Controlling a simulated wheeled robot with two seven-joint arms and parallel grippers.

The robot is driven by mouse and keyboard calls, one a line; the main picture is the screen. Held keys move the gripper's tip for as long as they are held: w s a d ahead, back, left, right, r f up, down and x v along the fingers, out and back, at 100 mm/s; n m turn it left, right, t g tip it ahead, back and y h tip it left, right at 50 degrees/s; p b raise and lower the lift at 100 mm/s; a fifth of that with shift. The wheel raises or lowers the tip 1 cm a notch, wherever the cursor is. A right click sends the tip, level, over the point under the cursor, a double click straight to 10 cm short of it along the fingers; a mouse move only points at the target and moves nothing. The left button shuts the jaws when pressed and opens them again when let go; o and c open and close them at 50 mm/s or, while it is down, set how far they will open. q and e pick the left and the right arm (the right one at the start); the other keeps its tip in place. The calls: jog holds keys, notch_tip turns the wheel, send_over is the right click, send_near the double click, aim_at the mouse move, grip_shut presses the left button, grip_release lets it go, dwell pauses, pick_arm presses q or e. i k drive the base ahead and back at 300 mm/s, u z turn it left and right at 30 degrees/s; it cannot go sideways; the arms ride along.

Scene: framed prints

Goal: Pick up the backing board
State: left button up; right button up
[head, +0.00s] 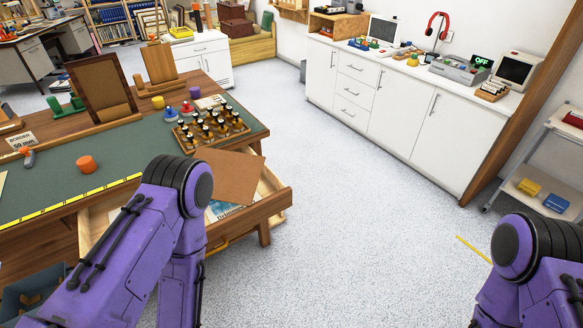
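A flat brown board (232,172), which looks like the backing board, lies tilted across the open drawer (271,196) at the right end of the workbench. A printed sheet (222,209) shows beneath it. My purple left arm covers the left part of the drawer and comes close to the board in the picture. Both arms show only as upper links and elbow joints. Neither gripper is in view, so I cannot see whether either holds anything.
The workbench (60,188) has a green mat, a yellow ruler strip (70,201), an orange knob-like piece (86,164), a tray of several dark bottles (211,130) and two upright wooden stands. White cabinets (390,100) line the back wall. The speckled floor (350,210) between is clear.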

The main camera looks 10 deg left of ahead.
aim_at(236, 176)
jog(key=z, duration=0.85)
jog(key=i, duration=2.15)
jog(key=u, duration=1.75)
